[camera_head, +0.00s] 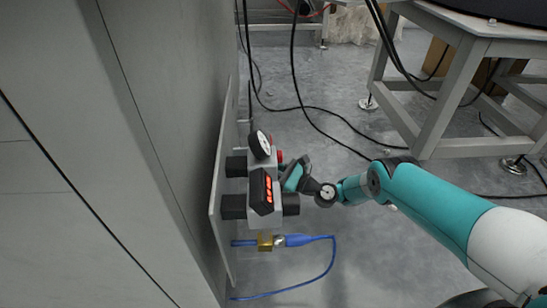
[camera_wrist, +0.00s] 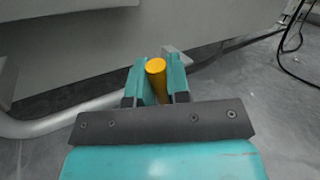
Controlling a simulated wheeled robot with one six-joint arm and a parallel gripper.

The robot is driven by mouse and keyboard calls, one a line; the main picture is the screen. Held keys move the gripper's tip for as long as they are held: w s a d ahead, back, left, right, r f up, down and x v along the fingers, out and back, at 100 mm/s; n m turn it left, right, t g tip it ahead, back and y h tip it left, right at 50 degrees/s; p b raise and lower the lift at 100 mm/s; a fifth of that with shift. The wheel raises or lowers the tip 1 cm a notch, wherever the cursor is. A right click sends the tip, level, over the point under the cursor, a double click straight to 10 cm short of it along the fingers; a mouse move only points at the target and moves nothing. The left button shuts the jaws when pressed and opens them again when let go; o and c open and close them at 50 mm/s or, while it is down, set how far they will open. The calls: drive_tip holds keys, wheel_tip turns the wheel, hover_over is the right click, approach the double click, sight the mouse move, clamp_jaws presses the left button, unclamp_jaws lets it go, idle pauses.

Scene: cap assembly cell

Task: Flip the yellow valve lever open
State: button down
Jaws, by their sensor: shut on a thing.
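The yellow valve lever (camera_wrist: 156,78) shows in the wrist view as a rounded yellow rod. It stands between the two teal fingers of my gripper (camera_wrist: 157,70), which are shut on it. In the head view my gripper (camera_head: 296,176) reaches in from the right beside the panel-mounted valve and gauge assembly. The lever cannot be made out in the head view, where the gripper and the fittings hide it. I cannot tell the lever's angle to the pipe.
Below is a brass fitting (camera_head: 265,241) with a blue hose (camera_head: 325,268). A grey table frame (camera_head: 447,100) stands right. Black cables cross the floor.

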drive_tip(key=shift+s+n+y, duration=0.2)
drive_tip(key=shift+n+y, duration=0.1)
drive_tip(key=shift+n, duration=0.2)
drive_tip(key=c, duration=1.1)
unclamp_jaws()
drive_tip(key=shift+d, duration=0.1)
